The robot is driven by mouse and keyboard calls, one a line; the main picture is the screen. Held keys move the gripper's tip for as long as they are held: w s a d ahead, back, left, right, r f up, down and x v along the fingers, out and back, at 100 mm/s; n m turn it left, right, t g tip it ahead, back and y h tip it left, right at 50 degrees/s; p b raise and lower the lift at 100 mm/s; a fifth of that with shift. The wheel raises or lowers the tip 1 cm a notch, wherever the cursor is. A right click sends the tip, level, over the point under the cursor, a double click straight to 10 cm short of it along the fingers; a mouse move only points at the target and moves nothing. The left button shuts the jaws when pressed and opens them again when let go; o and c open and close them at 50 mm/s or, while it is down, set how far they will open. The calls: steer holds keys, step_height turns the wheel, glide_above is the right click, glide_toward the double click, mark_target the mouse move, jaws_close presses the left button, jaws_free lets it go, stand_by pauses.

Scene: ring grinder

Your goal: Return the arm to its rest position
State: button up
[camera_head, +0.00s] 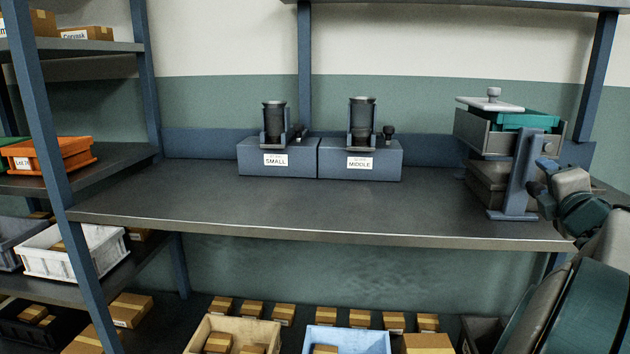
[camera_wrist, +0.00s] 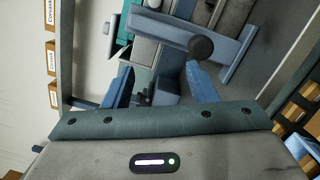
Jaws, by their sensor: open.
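My arm (camera_head: 590,215) reaches in from the right in the head view, and its end is beside the grinder at the table's right end. In the wrist view my gripper (camera_wrist: 160,88) has its two blue fingers apart, with nothing seen between them but parts of the machine behind. The ring grinder (camera_head: 487,133) is a grey box on a blue stand, with a teal tray and a white lid with a knob on top. In the wrist view its blue bar and dark round knob (camera_wrist: 201,47) are close beyond the fingers. Whether they touch cannot be told.
Two blue blocks marked SMALL (camera_head: 277,160) and MIDDLE (camera_head: 359,162) hold dark cups at the back of the table (camera_head: 300,208). The table's middle and left are clear. Shelves with boxes and an orange bin (camera_head: 50,155) stand left; cartons lie below.

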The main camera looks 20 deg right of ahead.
steer(key=w+a+r+m+g+p, duration=0.3)
steer(key=w+a+r+m+p, duration=0.15)
steer(key=a+m+p, duration=0.4)
steer(key=a+m+g+y+p, duration=0.3)
steer(key=a+m+g+p, duration=0.15)
steer(key=a+p, duration=0.6)
steer(key=s+a+m+g+y+p, duration=0.1)
steer(key=s+a+g+y+p, duration=0.1)
steer(key=a, duration=0.5)
steer(key=s+a+f+m+g+y+p, duration=0.1)
steer(key=s+a+g+y+p, duration=0.1)
steer(key=s+a+p, duration=0.2)
steer(key=s+a+m+g+y+p, duration=0.1)
steer(key=s+a+m+g+p, duration=0.1)
steer(key=s+a, duration=0.4)
steer(key=a+p, duration=0.1)
steer(key=a, duration=0.4)
steer(key=shift+s+a+f+y, duration=0.2)
steer(key=shift+s+a+y, duration=0.2)
steer(key=c, duration=0.3)
steer(key=shift+d, duration=0.2)
steer(key=shift+c, duration=0.2)
